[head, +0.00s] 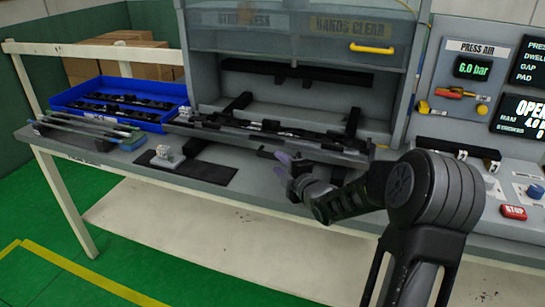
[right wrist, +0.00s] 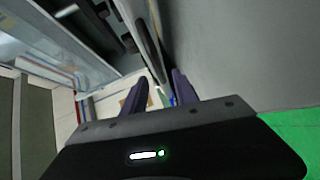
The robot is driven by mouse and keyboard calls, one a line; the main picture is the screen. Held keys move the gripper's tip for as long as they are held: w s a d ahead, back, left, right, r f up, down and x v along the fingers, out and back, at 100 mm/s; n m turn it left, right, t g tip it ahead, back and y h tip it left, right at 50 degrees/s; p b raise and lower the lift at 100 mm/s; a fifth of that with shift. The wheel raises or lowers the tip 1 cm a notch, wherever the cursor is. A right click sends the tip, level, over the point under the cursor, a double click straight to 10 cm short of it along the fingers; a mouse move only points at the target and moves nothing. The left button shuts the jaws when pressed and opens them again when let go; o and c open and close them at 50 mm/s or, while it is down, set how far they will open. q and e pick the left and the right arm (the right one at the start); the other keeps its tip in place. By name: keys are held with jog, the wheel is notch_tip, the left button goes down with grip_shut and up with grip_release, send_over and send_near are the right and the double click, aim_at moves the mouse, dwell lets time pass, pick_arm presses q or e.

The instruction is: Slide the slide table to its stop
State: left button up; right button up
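The slide table (head: 238,141) is a grey plate pulled out in front of the press opening, with long dark trim parts lying along it. Two dark rails (head: 352,121) run from under it back into the press. My right gripper (head: 284,164) is just in front of the slide table's front edge, right of its middle. My left gripper is not in view.
The raised clear guard has a yellow handle (head: 371,48). A blue bin (head: 152,124) with dark parts stands left, beside a grey rack of rods (head: 85,128). A dark mat (head: 208,173) with a small pale block (head: 166,153) lies in front. A red stop button (head: 513,212) is right.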

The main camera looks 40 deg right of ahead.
aim_at(273, 158)
jog(key=p+x, duration=0.1)
jog(key=x, duration=0.4)
jog(key=shift+w, duration=0.15)
grip_shut()
jog(key=shift+f, duration=0.1)
dwell(1.2)
